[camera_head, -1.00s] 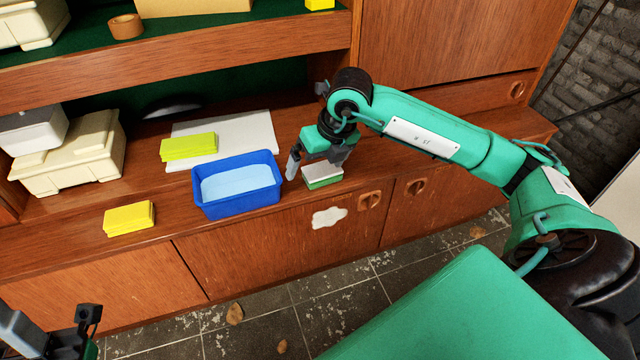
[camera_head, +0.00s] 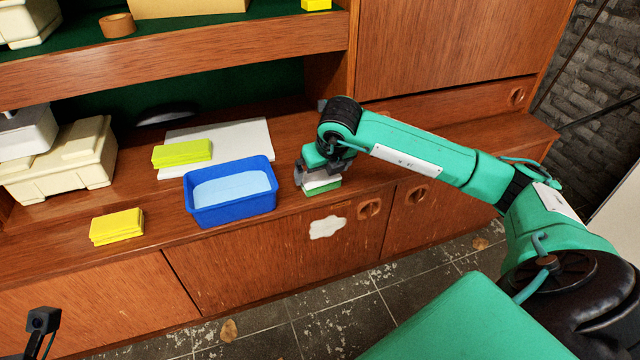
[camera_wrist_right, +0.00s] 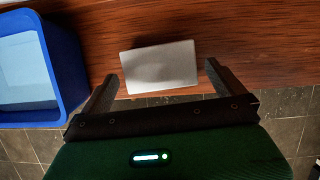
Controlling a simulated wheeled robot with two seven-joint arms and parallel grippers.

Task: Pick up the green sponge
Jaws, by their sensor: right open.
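The green sponge (camera_head: 323,187) has a white top and a green lower side. It lies on the wooden ledge near the front edge, just right of the blue tub (camera_head: 232,212). In the right wrist view its pale top (camera_wrist_right: 160,68) shows between the fingers. My right gripper (camera_head: 317,174) is open above the sponge and partly hides it in the head view. In the right wrist view the open fingers (camera_wrist_right: 162,84) are on either side of it, apparently without gripping. Only a part of my left gripper (camera_head: 42,322) shows at the lower left; its jaws are unclear.
The blue tub, with light blue inside, stands close to the left of the right gripper. A yellow-green block (camera_head: 182,152) lies on a white board (camera_head: 240,136). A yellow block (camera_head: 117,226) is farther left, near cream boxes (camera_head: 66,165). An upper shelf (camera_head: 200,52) overhangs the ledge.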

